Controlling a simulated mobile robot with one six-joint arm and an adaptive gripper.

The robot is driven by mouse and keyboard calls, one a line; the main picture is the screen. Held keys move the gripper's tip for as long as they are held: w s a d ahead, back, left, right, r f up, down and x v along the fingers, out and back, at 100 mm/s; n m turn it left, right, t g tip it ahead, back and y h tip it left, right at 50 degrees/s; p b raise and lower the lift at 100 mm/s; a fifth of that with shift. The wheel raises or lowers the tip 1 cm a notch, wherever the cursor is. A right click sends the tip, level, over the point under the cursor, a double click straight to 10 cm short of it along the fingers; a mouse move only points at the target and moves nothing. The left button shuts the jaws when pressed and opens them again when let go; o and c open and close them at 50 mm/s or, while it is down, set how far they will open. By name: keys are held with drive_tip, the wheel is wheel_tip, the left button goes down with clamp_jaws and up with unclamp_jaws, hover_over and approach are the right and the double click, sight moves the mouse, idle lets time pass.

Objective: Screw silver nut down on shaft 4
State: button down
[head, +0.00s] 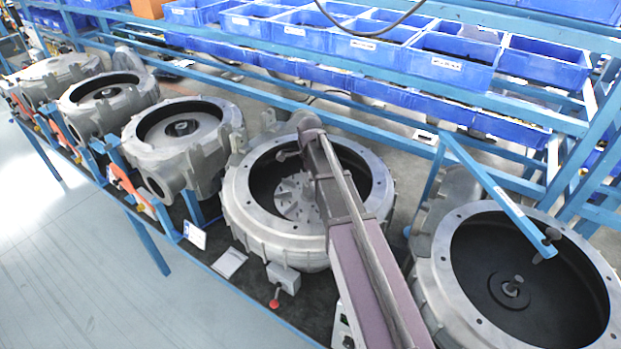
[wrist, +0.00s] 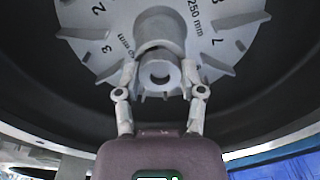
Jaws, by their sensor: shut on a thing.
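In the wrist view my gripper (wrist: 159,74) is shut on the silver nut (wrist: 160,60), a grey ring with a dark hole, with one finger on each side. The nut is at the hub of a pale finned impeller (wrist: 218,22) marked with numbers and "250 mm". The shaft end cannot be clearly made out inside the hole. In the head view the impeller (head: 292,198) lies inside the fourth housing from the left (head: 240,212). My arm reaches over that housing and hides part of the impeller; the nut cannot be made out there.
Other round housings stand to the left (head: 215,150) and right (head: 435,290) on the blue-framed bench. Blue bins (head: 455,70) line the rack behind. A blue bar (head: 490,187) slants over the right housing. A small box with a red knob (head: 275,303) is at the front.

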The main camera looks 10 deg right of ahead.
drive_tip(key=m, duration=1.3)
idle(0.4)
drive_tip(key=shift+c, duration=2.4)
unclamp_jaws()
drive_tip(key=shift+n, duration=0.4)
